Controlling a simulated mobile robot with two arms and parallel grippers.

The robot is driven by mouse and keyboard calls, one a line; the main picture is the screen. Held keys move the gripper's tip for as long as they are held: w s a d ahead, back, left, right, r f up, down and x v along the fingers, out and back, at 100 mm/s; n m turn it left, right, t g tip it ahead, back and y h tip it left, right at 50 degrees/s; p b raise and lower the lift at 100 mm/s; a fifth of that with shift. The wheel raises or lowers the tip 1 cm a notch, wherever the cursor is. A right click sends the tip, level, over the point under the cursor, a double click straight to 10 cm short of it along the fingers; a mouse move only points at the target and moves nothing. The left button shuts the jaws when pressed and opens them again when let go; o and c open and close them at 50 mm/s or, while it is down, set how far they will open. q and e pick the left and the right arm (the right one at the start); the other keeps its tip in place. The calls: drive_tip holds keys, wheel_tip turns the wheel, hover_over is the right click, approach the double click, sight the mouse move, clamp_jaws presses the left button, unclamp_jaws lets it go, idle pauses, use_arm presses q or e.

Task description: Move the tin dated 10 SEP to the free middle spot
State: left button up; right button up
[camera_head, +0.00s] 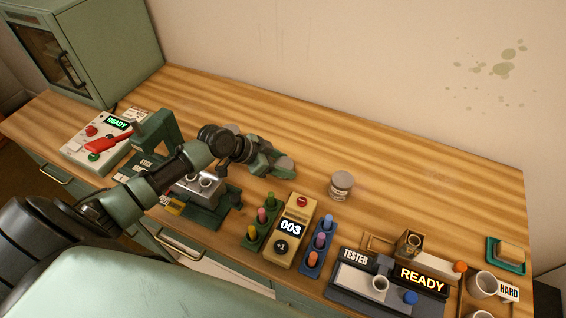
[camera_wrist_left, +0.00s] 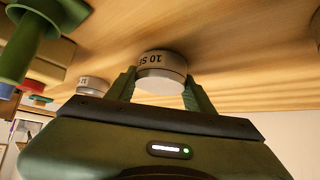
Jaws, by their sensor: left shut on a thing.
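The tin dated 10 SEP (camera_wrist_left: 160,68) is a pale round tin with a dark-lettered band, its label partly readable as "10 SE" in the left wrist view. My left gripper (camera_wrist_left: 160,88) is shut on it, one finger on each side. In the head view my left gripper (camera_head: 270,162) is over the middle of the table, and the arm and gripper largely hide the held tin. I cannot tell whether it touches the wood. Another grey-lidded tin (camera_head: 341,184) stands upright to the right of the gripper; a tin (camera_wrist_left: 92,85) also shows in the left wrist view. My right gripper is not in view.
In front are a counter reading 003 (camera_head: 291,228), racks of coloured pegs (camera_head: 319,245) and a tester (camera_head: 370,283). A green press (camera_head: 157,133) and READY box (camera_head: 97,142) stand left. Cups (camera_head: 482,284) are at right. Bare wood lies behind and right of the grey-lidded tin.

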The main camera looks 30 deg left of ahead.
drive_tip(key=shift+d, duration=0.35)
use_arm(q)
drive_tip(key=shift+f, duration=0.2)
drive_tip(key=o, duration=1.4)
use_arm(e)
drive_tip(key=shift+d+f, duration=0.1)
use_arm(q)
drive_tip(key=shift+r, duration=0.25)
drive_tip(key=shift+s+a+r, duration=0.1)
drive_tip(key=shift+s+a, duration=0.05)
drive_tip(key=shift+s, duration=0.05)
drive_tip(key=b+v, duration=0.1)
drive_tip(key=v, duration=1)
drive_tip(key=shift+r+b, duration=0.2)
drive_tip(key=shift+b, duration=0.2)
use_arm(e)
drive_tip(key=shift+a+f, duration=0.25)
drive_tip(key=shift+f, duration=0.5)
